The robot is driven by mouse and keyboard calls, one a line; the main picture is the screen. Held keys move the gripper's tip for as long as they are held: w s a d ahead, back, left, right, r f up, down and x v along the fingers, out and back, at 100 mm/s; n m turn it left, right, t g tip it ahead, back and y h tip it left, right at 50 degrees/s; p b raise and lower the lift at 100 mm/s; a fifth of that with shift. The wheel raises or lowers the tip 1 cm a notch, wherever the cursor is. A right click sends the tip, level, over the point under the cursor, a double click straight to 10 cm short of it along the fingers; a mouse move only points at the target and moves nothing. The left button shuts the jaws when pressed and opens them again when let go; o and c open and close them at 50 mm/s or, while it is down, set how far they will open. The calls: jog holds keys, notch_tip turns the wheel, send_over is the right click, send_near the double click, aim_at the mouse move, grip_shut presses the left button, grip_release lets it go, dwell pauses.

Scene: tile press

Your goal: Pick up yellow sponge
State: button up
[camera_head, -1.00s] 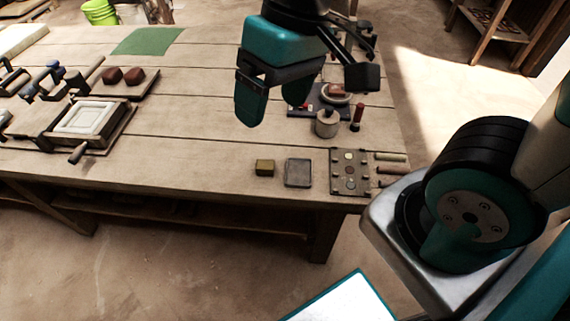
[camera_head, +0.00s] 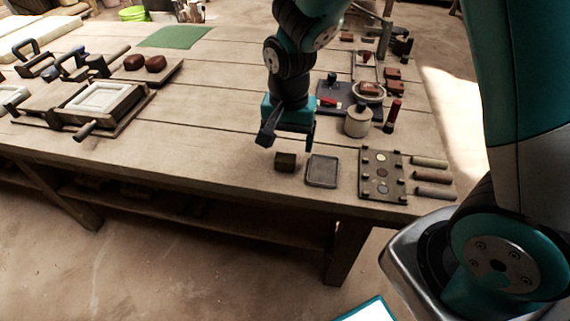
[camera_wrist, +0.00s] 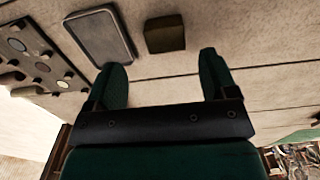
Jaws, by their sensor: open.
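The yellow sponge (camera_head: 286,162) is a small dark-yellow block on the wooden table near its front edge. In the wrist view the sponge (camera_wrist: 165,34) lies beyond the fingertips, roughly between the lines of the two fingers. My gripper (camera_head: 285,140) is just behind and above the sponge in the head view. In the wrist view my gripper (camera_wrist: 167,72) shows its two green fingers spread apart with nothing between them. It is open and apart from the sponge.
A grey shallow tray (camera_head: 322,171) lies right beside the sponge. A board with round samples (camera_head: 381,174) and several rolls lie further right. A lidded jar (camera_head: 357,122) and a red-handled tool (camera_head: 392,116) stand behind. A tile press frame (camera_head: 105,101) is at left; the table between is clear.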

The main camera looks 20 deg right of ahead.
aim_at(285, 157)
jog(key=f, duration=0.4)
jog(key=f+b, duration=0.1)
jog(key=f, duration=0.1)
jog(key=shift+w+a, duration=0.1)
jog(key=shift+a, duration=0.25)
jog(key=c, duration=1.1)
jog(key=shift+o, duration=0.2)
jog(key=shift+r, duration=0.15)
notch_tip(285, 157, up, 20)
jog(key=p, duration=0.3)
